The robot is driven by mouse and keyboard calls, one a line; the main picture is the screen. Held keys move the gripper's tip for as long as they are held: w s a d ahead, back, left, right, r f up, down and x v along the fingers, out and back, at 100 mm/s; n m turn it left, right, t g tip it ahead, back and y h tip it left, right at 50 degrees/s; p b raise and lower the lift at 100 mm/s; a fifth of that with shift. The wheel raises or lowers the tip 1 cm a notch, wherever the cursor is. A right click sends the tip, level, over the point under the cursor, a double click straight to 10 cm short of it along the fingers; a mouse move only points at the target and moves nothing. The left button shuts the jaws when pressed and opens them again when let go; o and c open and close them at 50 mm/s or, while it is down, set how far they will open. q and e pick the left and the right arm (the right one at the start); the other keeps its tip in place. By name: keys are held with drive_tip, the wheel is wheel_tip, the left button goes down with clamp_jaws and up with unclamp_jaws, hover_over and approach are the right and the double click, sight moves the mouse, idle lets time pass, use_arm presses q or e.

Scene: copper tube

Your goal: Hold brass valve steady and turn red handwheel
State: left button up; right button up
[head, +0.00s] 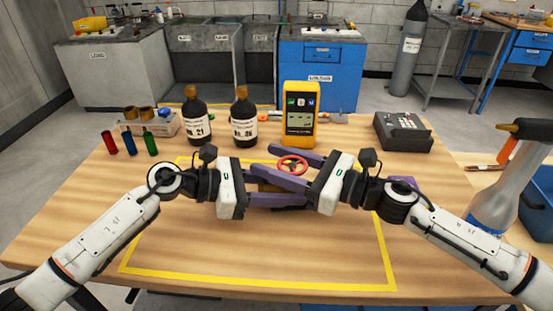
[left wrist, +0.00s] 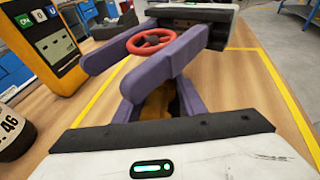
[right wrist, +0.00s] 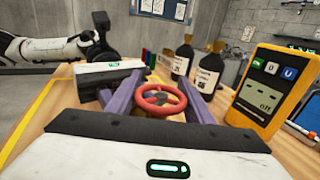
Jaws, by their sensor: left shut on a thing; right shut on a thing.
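The brass valve (left wrist: 158,102) shows as a dark yellow piece between my left fingers in the left wrist view, mostly hidden. The red handwheel (head: 293,165) sits on top, and it also shows in the right wrist view (right wrist: 160,99). My left gripper (head: 285,192) is shut on the valve body, low and from the left. My right gripper (head: 262,160) reaches in from the right, higher up, with its purple fingers on either side of the handwheel, shut on it. The exact finger contacts are hidden.
Two dark bottles (head: 196,121) and a yellow meter (head: 300,115) stand behind the grippers. Small coloured cylinders (head: 129,141) are at the left, a grey device (head: 403,131) at the back right. The front of the yellow-taped area (head: 257,286) is clear.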

drive_tip(key=shift+n+g, duration=0.3)
drive_tip(key=shift+g, duration=0.2)
drive_tip(key=o, duration=1)
drive_tip(key=shift+o, duration=0.2)
drive_tip(key=shift+v, duration=3.8)
drive_tip(key=shift+f, duration=0.2)
